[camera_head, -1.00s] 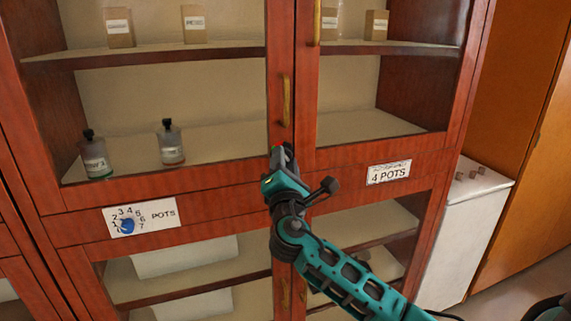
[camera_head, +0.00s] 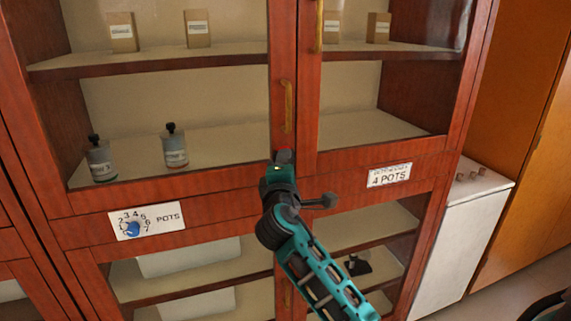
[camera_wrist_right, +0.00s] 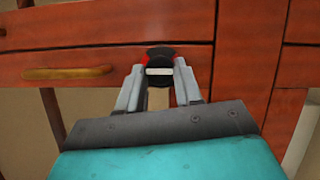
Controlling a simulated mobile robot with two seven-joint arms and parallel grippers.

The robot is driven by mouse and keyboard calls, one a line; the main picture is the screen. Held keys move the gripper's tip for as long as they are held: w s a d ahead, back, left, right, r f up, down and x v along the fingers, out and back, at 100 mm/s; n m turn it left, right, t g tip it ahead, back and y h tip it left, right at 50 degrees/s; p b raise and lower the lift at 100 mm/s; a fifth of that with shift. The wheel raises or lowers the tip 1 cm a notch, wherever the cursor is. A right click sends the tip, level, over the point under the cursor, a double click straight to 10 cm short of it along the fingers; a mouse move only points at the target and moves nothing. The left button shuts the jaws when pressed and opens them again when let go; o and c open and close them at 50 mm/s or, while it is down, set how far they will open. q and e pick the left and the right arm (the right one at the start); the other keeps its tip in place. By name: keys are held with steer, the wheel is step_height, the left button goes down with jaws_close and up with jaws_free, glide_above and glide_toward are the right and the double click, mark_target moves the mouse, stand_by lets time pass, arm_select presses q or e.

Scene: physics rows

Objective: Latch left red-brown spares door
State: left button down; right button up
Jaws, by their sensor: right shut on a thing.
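The left red-brown door (camera_head: 165,193) is a wooden frame around a clear pane, with a long brass handle (camera_head: 287,105) on its right stile. It looks closed or nearly so against the right door (camera_head: 309,90). My right gripper (camera_head: 283,157) is at the lower end of that stile, below the handle. In the right wrist view its fingers (camera_wrist_right: 160,80) are shut on a small dark latch knob (camera_wrist_right: 160,54) with red sides and a pale band. The brass handle lies left of the fingers there (camera_wrist_right: 68,73). The fingers hide part of the knob. My left gripper is out of view.
Bottles (camera_head: 175,146) and small boxes (camera_head: 122,32) stand on shelves behind the panes. A white cabinet (camera_head: 459,240) stands to the right.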

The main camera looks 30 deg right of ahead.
stand_by(0.4)
steer(key=o, duration=1)
steer(key=shift+o, duration=0.2)
steer(key=b+v, duration=0.1)
steer(key=v, duration=1.2)
steer(key=shift+d, duration=0.1)
